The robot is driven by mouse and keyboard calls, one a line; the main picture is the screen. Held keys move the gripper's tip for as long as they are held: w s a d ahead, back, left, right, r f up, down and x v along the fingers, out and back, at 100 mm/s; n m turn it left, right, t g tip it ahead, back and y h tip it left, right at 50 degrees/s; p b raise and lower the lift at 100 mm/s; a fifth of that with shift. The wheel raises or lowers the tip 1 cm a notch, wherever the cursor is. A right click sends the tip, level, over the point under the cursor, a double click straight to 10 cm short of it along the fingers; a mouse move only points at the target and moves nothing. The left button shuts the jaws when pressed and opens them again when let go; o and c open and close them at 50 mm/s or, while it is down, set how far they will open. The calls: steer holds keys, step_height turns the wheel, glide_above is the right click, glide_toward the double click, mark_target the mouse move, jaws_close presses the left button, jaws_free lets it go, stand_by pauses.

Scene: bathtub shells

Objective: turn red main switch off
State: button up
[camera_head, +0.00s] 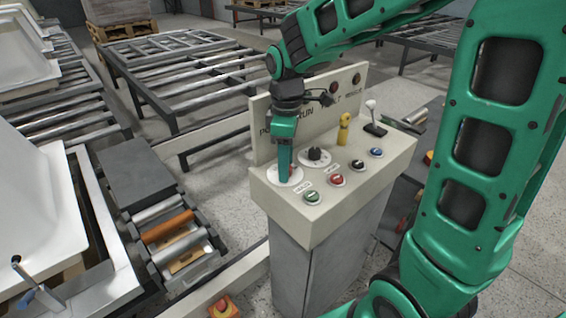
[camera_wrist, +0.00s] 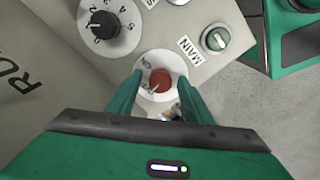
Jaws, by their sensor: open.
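The red main switch (camera_wrist: 161,80) is a round red knob on a white disc (camera_wrist: 148,66) in the wrist view. A small pale mark shows on the knob's lower left side; the lettering on the disc is too small to read surely. My gripper (camera_wrist: 160,84) is open, with one green finger on each side of the knob. I cannot tell whether the fingers touch it. In the head view my gripper (camera_head: 285,168) points down over the white disc (camera_head: 278,177) at the panel's left end and mostly hides the red knob.
A black selector knob (camera_head: 314,155) stands close to the right of my gripper. Green (camera_head: 312,196), red (camera_head: 337,180), black (camera_head: 357,165) and blue (camera_head: 376,152) buttons line the panel's front. A yellow part (camera_head: 343,128) and a joystick (camera_head: 372,118) stand farther right. The upright back plate (camera_head: 340,110) rises behind.

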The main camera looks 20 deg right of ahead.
step_height(320, 180, up, 11)
steer(key=shift+f, duration=0.15)
stand_by(0.4)
steer(key=shift+d, duration=0.1)
steer(key=s+d+f+m, duration=0.4)
steer(key=s+d+m, duration=0.4)
steer(key=s, duration=0.3)
steer(key=s+d+f+m, duration=0.5)
steer(key=s+d+m, duration=0.3)
steer(key=s, duration=0.4)
steer(key=shift+s+d+f+m, duration=0.2)
steer(key=shift+s+m, duration=0.1)
steer(key=shift+m, duration=0.6)
steer(key=c, duration=0.4)
steer(key=shift+a, duration=0.15)
